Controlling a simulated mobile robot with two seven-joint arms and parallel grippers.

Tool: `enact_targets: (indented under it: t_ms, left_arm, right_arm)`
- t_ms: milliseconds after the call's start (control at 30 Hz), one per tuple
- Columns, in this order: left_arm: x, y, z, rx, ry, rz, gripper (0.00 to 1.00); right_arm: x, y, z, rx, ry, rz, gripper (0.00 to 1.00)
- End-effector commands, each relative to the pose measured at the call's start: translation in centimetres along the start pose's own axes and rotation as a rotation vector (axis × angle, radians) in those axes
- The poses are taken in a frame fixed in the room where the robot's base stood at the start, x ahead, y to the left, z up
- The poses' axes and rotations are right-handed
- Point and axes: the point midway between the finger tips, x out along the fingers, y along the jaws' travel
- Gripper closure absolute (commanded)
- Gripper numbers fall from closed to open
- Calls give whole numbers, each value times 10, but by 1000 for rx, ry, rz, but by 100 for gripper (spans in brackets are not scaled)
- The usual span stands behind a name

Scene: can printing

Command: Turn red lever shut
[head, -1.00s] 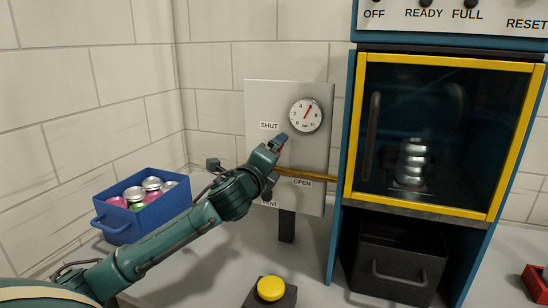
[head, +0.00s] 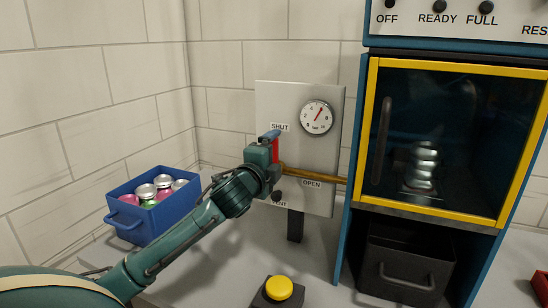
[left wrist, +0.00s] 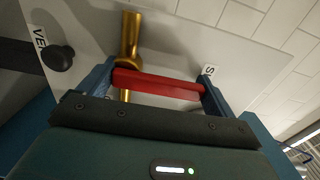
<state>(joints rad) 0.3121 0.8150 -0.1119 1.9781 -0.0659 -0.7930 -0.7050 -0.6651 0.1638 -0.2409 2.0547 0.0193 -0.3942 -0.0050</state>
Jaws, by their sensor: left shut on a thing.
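The red lever (head: 275,150) stands about upright on the brass pipe, just under the SHUT label (head: 279,127) on the grey panel (head: 328,155). The OPEN label (head: 311,184) is lower right, beside the pipe. My left gripper (head: 271,153) is at the lever and hides part of it. In the left wrist view, the red lever (left wrist: 160,86) lies across between the two blue fingers, and my left gripper (left wrist: 157,84) is shut on it. The brass pipe (left wrist: 130,35) shows behind the lever. My right gripper is not in view.
A round gauge (head: 317,117) sits on the panel above the pipe. A black vent knob (head: 277,196) is just below my gripper. The yellow-framed cabinet (head: 364,130) stands close on the right. A blue crate of cans (head: 130,232) is left; a yellow button (head: 279,288) is in front.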

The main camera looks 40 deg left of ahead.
Motion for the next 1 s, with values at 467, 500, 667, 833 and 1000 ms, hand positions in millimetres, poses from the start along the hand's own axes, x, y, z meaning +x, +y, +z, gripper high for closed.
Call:
enact_targets:
  t_ms: [467, 500, 667, 833, 1000]
  left_arm:
    - [0, 0, 0, -8, 0, 1, 0]
    - [0, 0, 0, -7, 0, 1, 0]
    - [-1, 1, 0, -5, 0, 1, 0]
    - [-18, 2, 0, -4, 1, 1, 0]
    - [-54, 4, -1, -2, 3, 2, 0]
  right_arm:
    - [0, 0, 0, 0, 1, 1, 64]
    - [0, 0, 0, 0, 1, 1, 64]
    - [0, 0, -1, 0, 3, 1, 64]
    - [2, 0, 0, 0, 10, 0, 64]
    - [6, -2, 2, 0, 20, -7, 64]
